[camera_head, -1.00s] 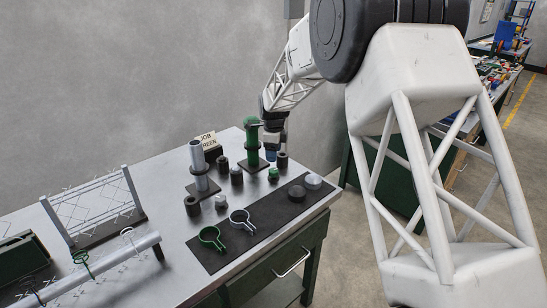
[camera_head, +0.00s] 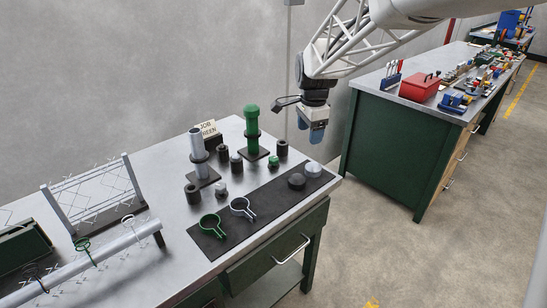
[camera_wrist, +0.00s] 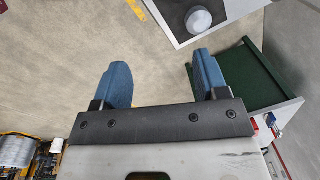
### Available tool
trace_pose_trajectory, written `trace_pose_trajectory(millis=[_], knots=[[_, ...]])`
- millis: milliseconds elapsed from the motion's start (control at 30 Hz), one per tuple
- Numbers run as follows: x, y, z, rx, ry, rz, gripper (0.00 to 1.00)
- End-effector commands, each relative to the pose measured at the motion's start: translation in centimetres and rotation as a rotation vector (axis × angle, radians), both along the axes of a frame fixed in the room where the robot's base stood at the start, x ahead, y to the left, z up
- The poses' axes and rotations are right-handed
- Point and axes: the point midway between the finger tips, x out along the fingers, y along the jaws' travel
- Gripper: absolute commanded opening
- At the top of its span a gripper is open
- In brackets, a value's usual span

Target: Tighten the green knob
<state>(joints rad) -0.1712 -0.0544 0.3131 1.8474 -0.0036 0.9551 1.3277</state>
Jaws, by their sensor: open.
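A small green knob (camera_head: 273,161) stands on the metal table, just right of the green post's base in the head view. The upright green post (camera_head: 251,117) has a dark collar (camera_head: 253,135) around it. A grey post (camera_head: 197,144) with a dark collar stands to its left. A small grey knob (camera_head: 221,190) stands in front of the grey post.
Several dark cylinders stand around the posts. A mesh frame (camera_head: 95,197) stands at left. Open floor lies right of the table.

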Motion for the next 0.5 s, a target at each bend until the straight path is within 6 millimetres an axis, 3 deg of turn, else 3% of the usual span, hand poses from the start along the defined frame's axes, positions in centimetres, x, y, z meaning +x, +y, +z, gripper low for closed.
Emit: trace_pose_trajectory(millis=[300,500], knots=[[-8.3,-3.9,3.3,-0.023,-0.038,0.242,0.67],[-13.6,-6.0,4.5,-0.044,-0.060,0.399,0.67]])
